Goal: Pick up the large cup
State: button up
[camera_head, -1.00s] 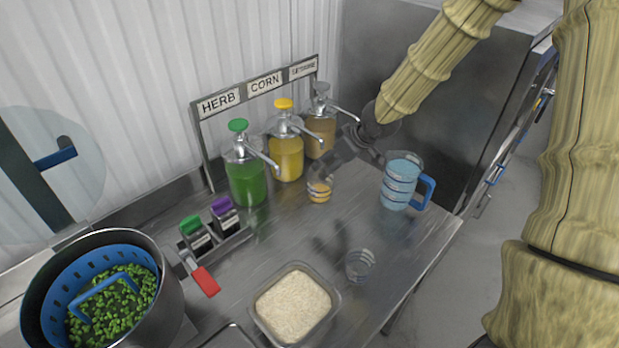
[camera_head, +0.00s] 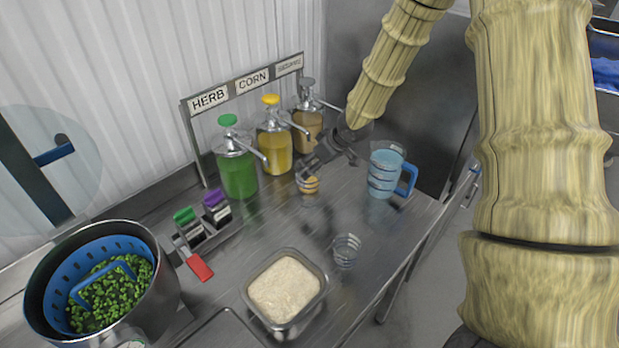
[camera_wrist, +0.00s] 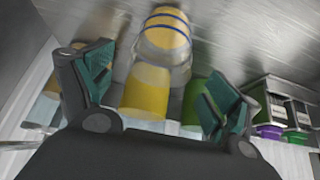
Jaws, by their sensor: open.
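A clear cup with ring lines and yellow contents (camera_head: 309,186) stands upright on the counter in front of the sauce pumps. A second clear cup (camera_head: 345,251), smaller-looking and seemingly empty, stands nearer the counter's front edge. I cannot tell for sure which is the large cup. My gripper (camera_head: 322,160) is open, just above and behind the yellow-filled cup in the head view. In the wrist view my gripper's teal-padded fingers (camera_wrist: 160,78) are spread and empty, with a yellow cup with blue rings (camera_wrist: 165,38) ahead between them, apart from both pads.
Green (camera_head: 238,175), yellow (camera_head: 274,152) and brown (camera_head: 307,130) pump bottles stand close behind. A blue-handled measuring jug (camera_head: 384,175) stands to the right. A rice tray (camera_head: 322,284) and a pot of greens (camera_head: 165,275) are in front.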

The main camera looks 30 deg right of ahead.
aim_at(310, 166)
jog(key=p+x, duration=0.1)
jog(key=x, duration=0.3)
jog(key=shift+w+r, duration=0.15)
jog(key=shift+w, duration=0.1)
jog(key=shift+a+f+p, duration=0.1)
jog(key=shift+f+p, duration=0.2)
jog(key=shift+w+a+f, duration=0.1)
jog(key=shift+w+f, duration=0.15)
jog(key=shift+f, duration=0.05)
jog(key=shift+s+r, duration=0.15)
jog(key=c, duration=1.2)
jog(key=shift+c, duration=0.2)
jog(key=shift+s+b, duration=0.15)
jog(key=shift+b, duration=0.15)
